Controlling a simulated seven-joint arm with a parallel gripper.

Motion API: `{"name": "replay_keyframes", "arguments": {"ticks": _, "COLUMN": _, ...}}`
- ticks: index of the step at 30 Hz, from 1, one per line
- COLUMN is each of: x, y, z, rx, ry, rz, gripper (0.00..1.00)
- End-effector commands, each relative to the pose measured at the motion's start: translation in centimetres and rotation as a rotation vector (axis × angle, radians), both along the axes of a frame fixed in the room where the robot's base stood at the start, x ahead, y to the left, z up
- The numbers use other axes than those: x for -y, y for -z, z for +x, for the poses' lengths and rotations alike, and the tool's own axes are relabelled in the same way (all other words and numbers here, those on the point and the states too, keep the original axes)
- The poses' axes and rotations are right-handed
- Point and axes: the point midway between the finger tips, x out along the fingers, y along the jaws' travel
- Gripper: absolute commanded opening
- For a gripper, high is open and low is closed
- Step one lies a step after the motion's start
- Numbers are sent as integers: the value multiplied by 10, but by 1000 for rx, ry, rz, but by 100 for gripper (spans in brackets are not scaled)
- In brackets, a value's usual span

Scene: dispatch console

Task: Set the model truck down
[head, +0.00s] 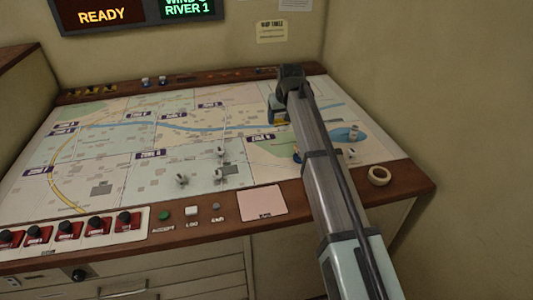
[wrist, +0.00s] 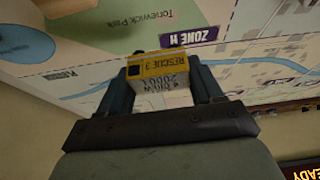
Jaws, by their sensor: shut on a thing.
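The model truck (wrist: 158,70) is yellow on its near face, marked "RESCUE 3", with a white face below it. My gripper (wrist: 160,82) is shut on it, one finger on each side, in the wrist view. In the head view my gripper (head: 280,116) is over the right back part of the map (head: 120,112), and only a small yellow bit of the truck (head: 281,122) shows under it. The "ZONE H" label (wrist: 188,37) is just beyond the truck in the wrist view. I cannot tell whether the truck touches the map.
Small white models (head: 220,174) stand mid-map, and another (head: 351,154) is right of my arm. Red switches (head: 67,231) are front left.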

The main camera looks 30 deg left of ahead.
Motion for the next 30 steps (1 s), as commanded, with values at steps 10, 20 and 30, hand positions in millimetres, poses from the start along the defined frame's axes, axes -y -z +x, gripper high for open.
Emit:
{"name": "replay_keyframes", "arguments": {"ticks": 10, "x": -31, "y": 1, "z": -61, "rx": 7, "ry": -41, "rz": -7, "gripper": 35}}
{"name": "replay_keyframes", "arguments": {"ticks": 20, "x": -27, "y": 15, "z": -60, "rx": -8, "ry": 25, "rz": -3, "gripper": 35}}
{"name": "replay_keyframes", "arguments": {"ticks": 30, "x": -27, "y": 63, "z": -60, "rx": -8, "ry": 24, "rz": -2, "gripper": 35}}
